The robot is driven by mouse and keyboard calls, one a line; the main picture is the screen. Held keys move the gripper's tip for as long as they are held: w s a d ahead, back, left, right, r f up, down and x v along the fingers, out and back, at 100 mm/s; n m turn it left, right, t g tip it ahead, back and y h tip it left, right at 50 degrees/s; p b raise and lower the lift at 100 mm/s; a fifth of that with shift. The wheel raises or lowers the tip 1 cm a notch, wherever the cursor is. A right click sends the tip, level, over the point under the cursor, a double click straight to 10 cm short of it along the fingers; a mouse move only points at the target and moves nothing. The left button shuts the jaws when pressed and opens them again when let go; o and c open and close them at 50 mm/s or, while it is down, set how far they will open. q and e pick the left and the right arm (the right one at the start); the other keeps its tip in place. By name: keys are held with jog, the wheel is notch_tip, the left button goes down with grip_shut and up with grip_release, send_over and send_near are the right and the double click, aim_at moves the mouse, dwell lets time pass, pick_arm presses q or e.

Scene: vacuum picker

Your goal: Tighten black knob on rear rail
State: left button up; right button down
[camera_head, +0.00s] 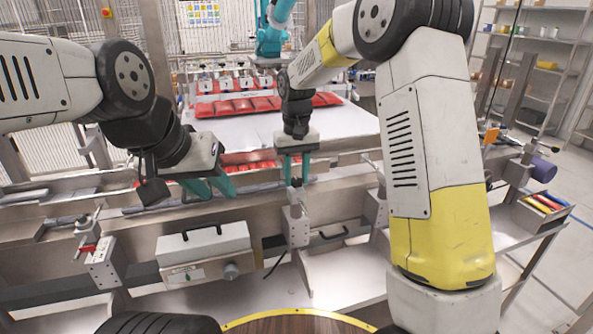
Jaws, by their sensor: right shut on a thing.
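My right gripper (292,172) points down at the middle of the picture, its teal fingers close around the top of a small upright fitting above a metal bracket (295,226). It is shut on a small dark part there, which seems to be the black knob (296,182); the fingers partly hide it. My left gripper (216,190) is to the left, tilted down and to the right, over the rails. Its two teal fingers are apart with nothing seen between them.
Metal rails (340,185) run across the machine's front. A grey box with a handle (205,250) hangs below. Red packs (245,106) lie on the white table (330,122) behind, under a teal picker arm (272,35). A parts tray (543,205) sits at right.

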aim_at(296, 179)
jog(key=shift+w, duration=0.1)
jog(key=c, duration=1)
grip_release()
jog(key=shift+r, duration=0.15)
notch_tip(296, 179, up, 8)
jog(key=shift+f, duration=0.2)
jog(key=s+d+r+t+y, duration=0.1)
jog(key=s+d+r, duration=0.4)
jog(key=s+d, duration=0.1)
jog(key=s+d+m+t, duration=0.1)
jog(key=s+d, duration=0.3)
jog(key=s, duration=0.5)
jog(key=s+d+m+t+y, duration=0.1)
jog(key=s+d+t, duration=0.3)
jog(key=s, duration=0.6)
jog(key=shift+s+d+m, duration=0.2)
jog(key=shift+s+m, duration=0.1)
jog(key=shift+m, duration=0.1)
